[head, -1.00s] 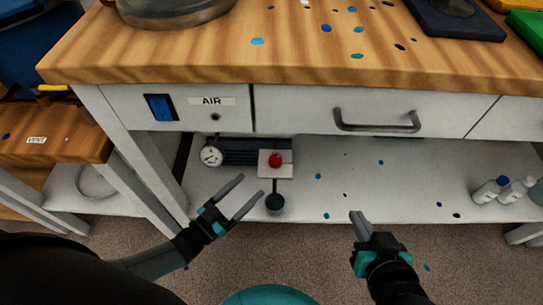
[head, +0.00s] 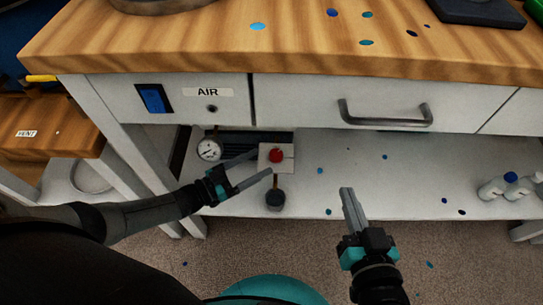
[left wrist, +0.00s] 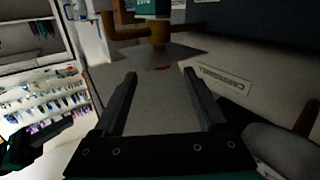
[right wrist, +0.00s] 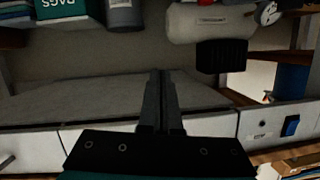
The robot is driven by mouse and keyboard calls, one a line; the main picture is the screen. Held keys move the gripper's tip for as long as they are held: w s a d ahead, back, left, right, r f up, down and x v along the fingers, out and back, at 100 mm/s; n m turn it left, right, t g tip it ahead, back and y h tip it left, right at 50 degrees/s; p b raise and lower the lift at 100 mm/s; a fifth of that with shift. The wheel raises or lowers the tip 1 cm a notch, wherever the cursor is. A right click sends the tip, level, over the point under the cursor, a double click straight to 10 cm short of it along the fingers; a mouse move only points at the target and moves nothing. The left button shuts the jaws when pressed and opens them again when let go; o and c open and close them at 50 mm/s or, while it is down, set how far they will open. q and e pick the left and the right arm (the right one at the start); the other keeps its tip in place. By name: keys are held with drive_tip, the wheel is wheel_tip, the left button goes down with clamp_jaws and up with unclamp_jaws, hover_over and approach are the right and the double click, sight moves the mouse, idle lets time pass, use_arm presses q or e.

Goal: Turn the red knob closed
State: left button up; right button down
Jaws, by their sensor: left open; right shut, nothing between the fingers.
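The red knob (head: 275,156) sits on a small pale square plate (head: 287,164) under the bench, above the lower shelf. My left gripper (head: 262,163) is open, just left of the knob, its fingers pointing toward the plate. From the head view I cannot tell whether a finger touches the plate; the knob is not between the fingers. The left wrist view shows the open fingers (left wrist: 160,73) and a small red patch beyond them, which I cannot identify surely. My right gripper (head: 347,190) is shut and empty, in front of the shelf and right of the knob.
A round gauge (head: 209,149) is left of the plate and a dark cylinder (head: 275,199) below it. A drawer with a handle (head: 386,114) and the AIR panel (head: 208,92) with a blue switch (head: 153,98) hang above. White bottles (head: 508,188) lie at the shelf's right.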

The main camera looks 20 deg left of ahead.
sight(270, 157)
use_arm(q)
drive_tip(key=x, duration=0.3)
drive_tip(key=shift+w+d+b, duration=0.15)
drive_tip(key=shift+w+b, duration=0.05)
drive_tip(key=shift+b, duration=0.2)
drive_tip(key=shift+x, duration=0.85)
use_arm(e)
drive_tip(key=shift+s+a+r+m+t+y, duration=0.2)
drive_tip(key=shift+s+a+r+t, duration=0.15)
drive_tip(key=shift+t, duration=0.25)
drive_tip(key=shift+s+a+r+m+t+y, duration=0.1)
drive_tip(key=shift+s+a+r+t+y, duration=0.1)
drive_tip(key=shift+r+t, duration=0.35)
drive_tip(key=shift+f, duration=0.1)
drive_tip(key=shift+w, duration=0.1)
use_arm(q)
clamp_jaws()
